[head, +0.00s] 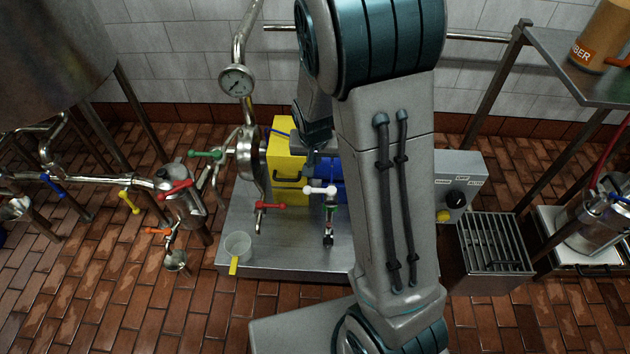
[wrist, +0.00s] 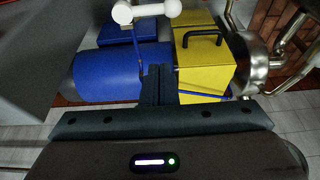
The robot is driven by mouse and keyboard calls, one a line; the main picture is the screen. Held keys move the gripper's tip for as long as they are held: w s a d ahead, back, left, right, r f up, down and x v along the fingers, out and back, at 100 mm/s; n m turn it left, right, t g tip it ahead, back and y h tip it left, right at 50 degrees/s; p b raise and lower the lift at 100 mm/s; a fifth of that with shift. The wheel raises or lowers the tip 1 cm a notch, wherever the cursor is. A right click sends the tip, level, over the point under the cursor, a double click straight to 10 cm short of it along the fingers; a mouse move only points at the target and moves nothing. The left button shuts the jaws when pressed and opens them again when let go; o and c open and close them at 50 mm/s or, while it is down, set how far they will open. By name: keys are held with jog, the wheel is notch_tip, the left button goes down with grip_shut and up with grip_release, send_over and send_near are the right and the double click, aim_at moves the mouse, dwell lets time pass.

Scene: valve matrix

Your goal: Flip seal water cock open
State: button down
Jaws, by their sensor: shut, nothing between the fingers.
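A small cock with a white bar handle (head: 320,190) stands on a thin upright pipe in front of the blue motor. I read no label naming it as the seal water cock. Its white handle also shows at the top of the wrist view (wrist: 146,11). The handle lies roughly crosswise in the head view. My gripper (head: 309,170) points down just above and behind the handle, partly hidden by my arm. In the wrist view my gripper's fingers (wrist: 157,72) are together and empty, with the handle beyond their tips. I cannot tell whether they touch it.
A yellow box (head: 292,135) and blue motor (wrist: 105,75) sit close behind the handle. A red-handled valve (head: 270,206) is to its left, with a steel pump (head: 250,155) above. A clear cup (head: 238,245) stands on the steel plinth. A grey control box (head: 460,185) is at right.

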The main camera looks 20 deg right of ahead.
aim_at(316, 191)
jog(key=b+x, duration=0.4)
jog(key=x, duration=0.6)
jog(key=shift+s+a+r, duration=0.15)
jog(key=shift+s+a, duration=0.05)
jog(key=shift+s, duration=0.45)
jog(key=shift+s+a+r, duration=0.1)
jog(key=shift+s+a, duration=0.15)
jog(key=shift+s, duration=0.35)
jog(key=shift+s+a+r, duration=0.15)
jog(key=shift+s+a, duration=0.05)
jog(key=shift+s, duration=0.45)
